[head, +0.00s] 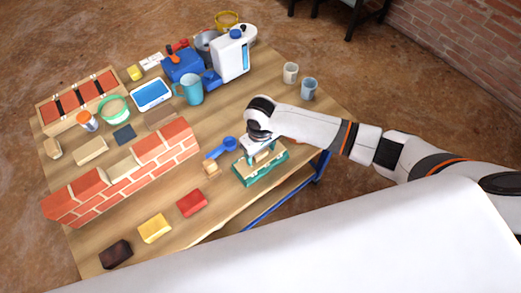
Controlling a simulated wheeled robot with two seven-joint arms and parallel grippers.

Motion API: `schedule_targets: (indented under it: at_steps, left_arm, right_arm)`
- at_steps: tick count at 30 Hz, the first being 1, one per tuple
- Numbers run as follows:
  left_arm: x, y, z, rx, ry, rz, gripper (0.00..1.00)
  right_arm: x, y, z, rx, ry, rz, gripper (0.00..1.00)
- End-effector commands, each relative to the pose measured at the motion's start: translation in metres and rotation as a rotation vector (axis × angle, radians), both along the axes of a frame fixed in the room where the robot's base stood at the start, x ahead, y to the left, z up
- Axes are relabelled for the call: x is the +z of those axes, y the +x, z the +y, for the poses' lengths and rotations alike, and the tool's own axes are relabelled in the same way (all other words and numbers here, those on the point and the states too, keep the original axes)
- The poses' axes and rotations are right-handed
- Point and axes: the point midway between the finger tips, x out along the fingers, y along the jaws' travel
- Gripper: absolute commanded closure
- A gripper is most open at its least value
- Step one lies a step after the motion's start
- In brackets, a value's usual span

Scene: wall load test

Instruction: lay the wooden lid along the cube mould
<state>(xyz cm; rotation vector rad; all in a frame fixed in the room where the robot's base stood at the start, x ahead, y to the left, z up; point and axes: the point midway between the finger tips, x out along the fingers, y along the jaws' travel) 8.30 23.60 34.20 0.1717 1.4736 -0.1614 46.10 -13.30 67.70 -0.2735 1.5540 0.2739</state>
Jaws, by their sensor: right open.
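The green cube mould (264,174) stands near the table's front right edge. A light tan wooden piece, which looks like the wooden lid (271,154), lies at the top of the mould, roughly along its length. My right gripper (259,157) points down right over the mould and is open. Its fingers are small in the picture and hide part of the tan piece, so I cannot tell whether they touch it or how flat it sits. My left gripper is not in view.
A blue scoop (221,148) and a small wooden block (211,168) lie just left of the mould. A red block (192,203) and a yellow block (154,229) lie nearer the front edge. A brick wall (145,170) stands further left. Two cups (309,89) stand behind my right arm.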

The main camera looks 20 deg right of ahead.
Motion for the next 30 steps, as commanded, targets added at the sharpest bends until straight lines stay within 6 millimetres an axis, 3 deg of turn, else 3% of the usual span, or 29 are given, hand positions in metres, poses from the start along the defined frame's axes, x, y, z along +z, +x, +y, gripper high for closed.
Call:
schedule_targets:
  at_steps: [8,21,30]
  left_arm:
    - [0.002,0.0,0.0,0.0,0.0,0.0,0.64]
    - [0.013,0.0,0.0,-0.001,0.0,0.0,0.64]
    - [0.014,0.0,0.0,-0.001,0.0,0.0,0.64]
  right_arm:
    - [0.013,0.001,0.0,0.0,0.001,-0.002,0.3]
    - [0.1,0.001,0.0,0.001,0.002,-0.002,0.3]
    - [0.12,0.0,0.0,0.0,0.0,0.0,0.3]
